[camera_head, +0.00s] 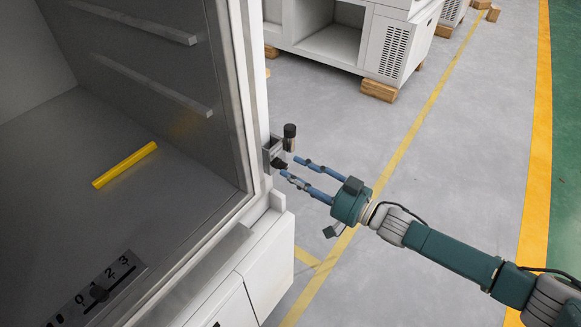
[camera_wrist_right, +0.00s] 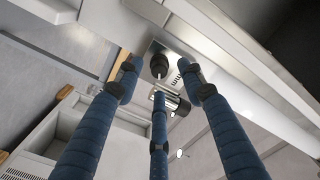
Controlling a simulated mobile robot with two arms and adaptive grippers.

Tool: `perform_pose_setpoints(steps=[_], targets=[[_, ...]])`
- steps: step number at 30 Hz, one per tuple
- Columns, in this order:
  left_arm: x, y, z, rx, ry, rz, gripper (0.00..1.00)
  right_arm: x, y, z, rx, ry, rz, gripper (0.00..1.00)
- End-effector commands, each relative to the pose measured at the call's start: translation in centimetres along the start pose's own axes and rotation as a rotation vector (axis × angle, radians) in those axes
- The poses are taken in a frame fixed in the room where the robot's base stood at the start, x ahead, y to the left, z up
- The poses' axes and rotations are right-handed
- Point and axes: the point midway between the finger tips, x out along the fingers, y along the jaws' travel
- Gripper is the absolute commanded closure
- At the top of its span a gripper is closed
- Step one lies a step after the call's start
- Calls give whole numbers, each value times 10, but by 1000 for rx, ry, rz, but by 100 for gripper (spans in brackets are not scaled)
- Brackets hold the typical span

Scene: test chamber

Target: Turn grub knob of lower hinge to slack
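The lower hinge (camera_head: 271,152) is a metal bracket on the chamber's front edge in the head view. A small black knob (camera_head: 279,164) sits low on it, and a black-capped upright pin (camera_head: 290,131) stands beside it. My right gripper (camera_head: 289,167) points at the hinge from the right, blue fingers spread apart, tips close to the small knob. In the right wrist view the black grub knob (camera_wrist_right: 159,66) with a white pointer lies between the spread fingertips (camera_wrist_right: 159,79). Whether any finger touches it I cannot tell. Dark scale marks show on the plate beside it. My left gripper is out of view.
The open chamber (camera_head: 70,130) fills the left, with a yellow bar (camera_head: 125,165) on its floor and a numbered slider plate (camera_head: 100,290). White cabinets (camera_head: 350,40) on wooden blocks stand behind.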

Motion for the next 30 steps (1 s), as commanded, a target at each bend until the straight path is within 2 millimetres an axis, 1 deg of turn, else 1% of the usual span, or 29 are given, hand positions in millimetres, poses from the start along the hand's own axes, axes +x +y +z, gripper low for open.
perform_pose_setpoints(steps=[1, 3, 6, 15, 17, 18, 20, 21, 22, 30], targets=[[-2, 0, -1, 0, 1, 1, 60, 7, 0, 0, 1, 0, 0, 61], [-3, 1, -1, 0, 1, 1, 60, 14, 0, 0, 0, 0, 0, 61], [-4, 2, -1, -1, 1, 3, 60, 20, 0, 0, 0, -1, 1, 61], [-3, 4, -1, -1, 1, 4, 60, 22, 1, 1, 0, -1, 2, 61], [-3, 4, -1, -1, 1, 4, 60, 22, 1, 1, -1, -1, 2, 71], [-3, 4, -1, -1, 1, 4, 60, 22, 1, 1, -1, -1, 2, 79], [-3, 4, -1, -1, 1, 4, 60, 22, 1, 1, -1, -1, 2, 91], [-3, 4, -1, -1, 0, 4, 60, 22, 1, 1, -1, -1, 2, 99], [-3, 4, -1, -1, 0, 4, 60, 22, 1, 1, -1, -1, 2, 100], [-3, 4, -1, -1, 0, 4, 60, 22, 1, 1, -14, -2, 2, 100]])
